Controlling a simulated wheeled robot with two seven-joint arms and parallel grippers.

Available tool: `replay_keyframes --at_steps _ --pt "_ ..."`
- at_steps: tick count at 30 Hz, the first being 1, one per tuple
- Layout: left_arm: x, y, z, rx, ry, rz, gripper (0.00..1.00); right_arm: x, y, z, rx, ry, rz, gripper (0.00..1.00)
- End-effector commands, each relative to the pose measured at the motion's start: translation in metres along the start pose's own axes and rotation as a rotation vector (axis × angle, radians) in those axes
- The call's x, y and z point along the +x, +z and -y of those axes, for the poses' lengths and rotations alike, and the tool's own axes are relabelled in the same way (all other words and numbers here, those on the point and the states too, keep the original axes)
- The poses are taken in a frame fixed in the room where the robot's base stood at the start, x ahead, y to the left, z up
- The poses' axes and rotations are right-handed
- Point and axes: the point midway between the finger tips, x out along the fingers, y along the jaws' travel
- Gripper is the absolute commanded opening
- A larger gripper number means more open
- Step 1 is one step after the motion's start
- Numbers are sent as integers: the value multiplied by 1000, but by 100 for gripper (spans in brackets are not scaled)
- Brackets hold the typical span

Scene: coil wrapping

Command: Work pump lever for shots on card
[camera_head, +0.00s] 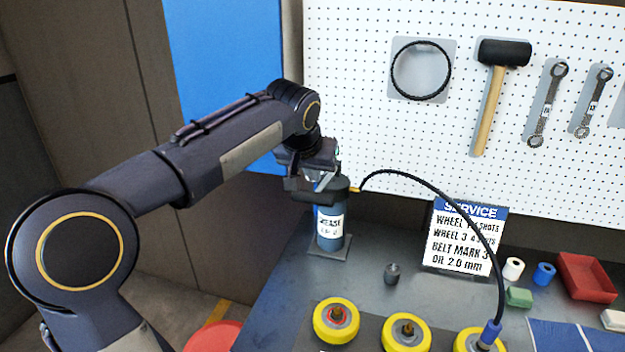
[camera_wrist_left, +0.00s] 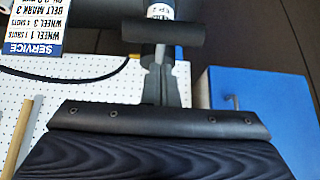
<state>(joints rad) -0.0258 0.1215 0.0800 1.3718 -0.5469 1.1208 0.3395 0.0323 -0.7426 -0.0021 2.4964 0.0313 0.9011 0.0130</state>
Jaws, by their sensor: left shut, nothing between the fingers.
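A black hose (camera_head: 440,190) runs from the pump to a blue-ended coupler (camera_head: 490,332) at the rightmost yellow wheel (camera_head: 468,341). The service card (camera_head: 465,238) lists wheels and shots; its numbers are hard to read. My right gripper is out of view.
Two more yellow wheels (camera_head: 336,320) (camera_head: 406,333) sit at the bench front. A small dark cylinder (camera_head: 392,273), a green block (camera_head: 519,297) and a red bin (camera_head: 587,277) stand on the bench. A pegboard (camera_head: 450,120) with tools is behind.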

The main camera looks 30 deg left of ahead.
Motion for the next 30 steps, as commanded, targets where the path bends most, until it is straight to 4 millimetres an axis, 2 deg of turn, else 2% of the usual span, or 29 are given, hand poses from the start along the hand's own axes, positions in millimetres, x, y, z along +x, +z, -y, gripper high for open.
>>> replay_keyframes --at_steps 6,19,23,30 --pt "13 14 0 -1 -1 -1 0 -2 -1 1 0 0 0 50" --pt "16 17 0 -1 0 -5 0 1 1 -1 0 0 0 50" --pt "26 26 0 0 -1 -32 0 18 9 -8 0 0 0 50" --pt "44 46 0 0 0 -124 0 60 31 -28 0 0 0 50"
